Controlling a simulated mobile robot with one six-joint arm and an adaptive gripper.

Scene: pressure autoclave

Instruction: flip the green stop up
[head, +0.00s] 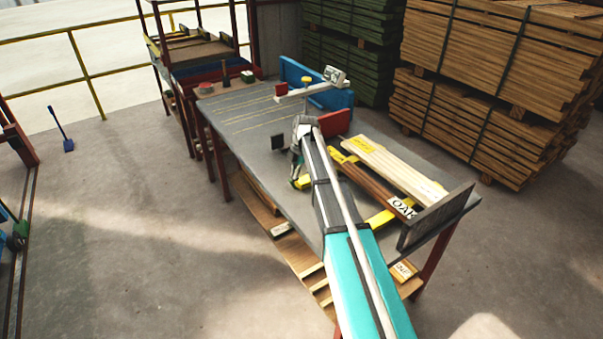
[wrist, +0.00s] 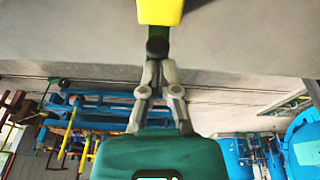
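The green stop (wrist: 157,32) shows in the wrist view as a short green piece with a dark round end, below a yellow block (wrist: 160,10). In the head view, a green bit (head: 296,170) shows beside a yellow piece (head: 303,182) at the table's near edge. My gripper (wrist: 158,58) has its fingers close together at the dark end and looks shut on it. The fingertips are partly hidden by that dark end. In the head view my gripper (head: 298,152) is small and partly covered by my arm.
The grey table (head: 238,108) bears boards (head: 390,165) right of my arm, a red block (head: 337,122), a blue fence (head: 335,97) and a dark end plate (head: 437,215). A small dark plate (head: 278,142) stands left of my gripper.

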